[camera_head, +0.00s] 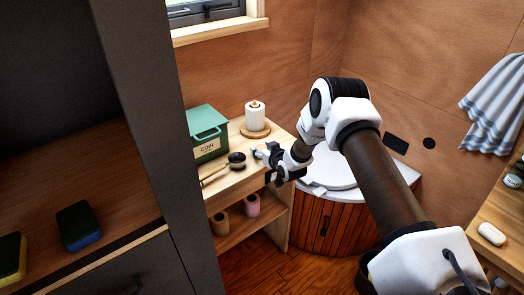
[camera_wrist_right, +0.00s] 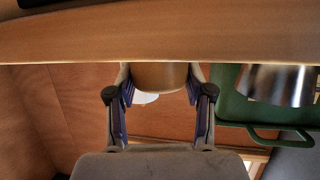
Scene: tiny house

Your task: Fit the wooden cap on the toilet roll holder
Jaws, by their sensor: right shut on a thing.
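The toilet roll holder (camera_head: 256,131) stands on the pale wooden bench, with a round wooden base, a white roll (camera_head: 256,117) and a small wooden peg tip on top. My right gripper (camera_head: 262,153) is in front of it, over the bench near its front edge, apart from the holder. In the right wrist view, my right gripper (camera_wrist_right: 160,95) is shut on a rounded tan wooden piece, the wooden cap (camera_wrist_right: 159,76). A bit of white (camera_wrist_right: 146,98) shows past the cap, probably the roll. The cap cannot be made out in the head view. My left gripper is not in view.
A dark round pot (camera_head: 237,158) and a wooden-handled item (camera_head: 213,173) lie near the gripper. The toilet (camera_head: 330,172) is to the right.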

